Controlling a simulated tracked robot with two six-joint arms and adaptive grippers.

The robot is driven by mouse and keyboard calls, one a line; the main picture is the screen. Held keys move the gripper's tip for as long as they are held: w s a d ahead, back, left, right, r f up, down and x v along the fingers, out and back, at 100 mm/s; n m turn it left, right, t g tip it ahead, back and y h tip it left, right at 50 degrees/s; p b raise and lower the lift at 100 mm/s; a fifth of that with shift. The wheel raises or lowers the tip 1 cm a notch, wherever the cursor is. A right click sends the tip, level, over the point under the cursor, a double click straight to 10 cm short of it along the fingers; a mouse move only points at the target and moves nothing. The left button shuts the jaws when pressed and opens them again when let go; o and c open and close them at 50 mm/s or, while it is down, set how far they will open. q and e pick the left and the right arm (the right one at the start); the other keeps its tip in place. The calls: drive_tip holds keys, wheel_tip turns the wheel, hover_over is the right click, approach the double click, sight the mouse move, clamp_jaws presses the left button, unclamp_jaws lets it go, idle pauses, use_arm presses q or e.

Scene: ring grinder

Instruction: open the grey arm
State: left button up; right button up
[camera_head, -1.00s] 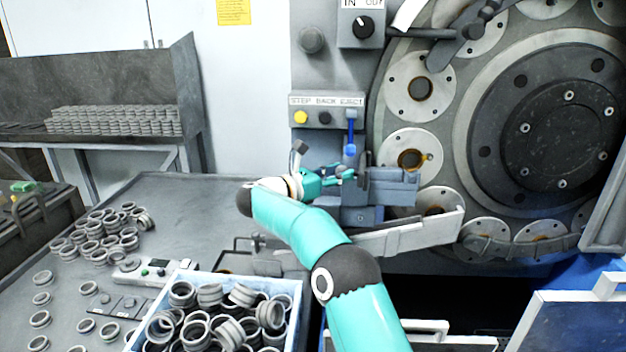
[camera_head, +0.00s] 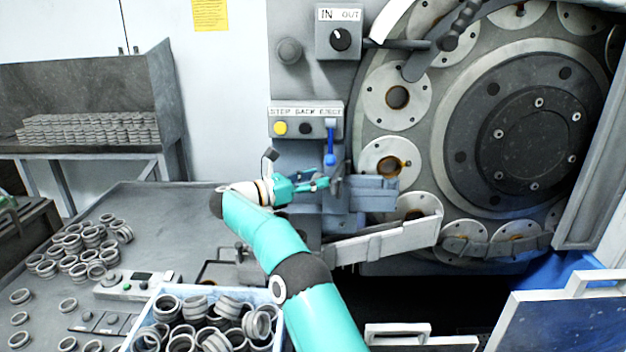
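A long pale grey arm (camera_head: 383,236) slants across the front of the grinder, below the round plates. A darker grey arm (camera_head: 417,64) reaches down over the plates near the top. I cannot tell for sure which one is the task's grey arm. My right gripper (camera_head: 321,184), on the teal arm from the bottom, points right at the grey block fixture (camera_head: 374,193), above and left of the pale arm's middle. Its fingers are at or very near the fixture's left side. They are small, and their gap is unclear. My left gripper is not in view.
A blue-edged box (camera_head: 277,335) of metal rings stands at the bottom, left of my arm. Loose rings (camera_head: 85,250) and a small control box (camera_head: 133,285) lie on the dark table (camera_head: 180,215). A button panel (camera_head: 305,122) with a blue lever (camera_head: 331,145) is above my gripper.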

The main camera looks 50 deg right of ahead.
drive_tip(key=shift+o, duration=0.8)
drive_tip(key=shift+s+d, duration=0.1)
drive_tip(key=shift+d, duration=0.1)
drive_tip(key=shift+a, duration=0.1)
drive_tip(key=shift+a, duration=0.15)
drive_tip(key=v, duration=1.1)
drive_tip(key=shift+w+a, duration=0.2)
drive_tip(key=shift+a, duration=0.15)
drive_tip(key=shift+f, duration=0.15)
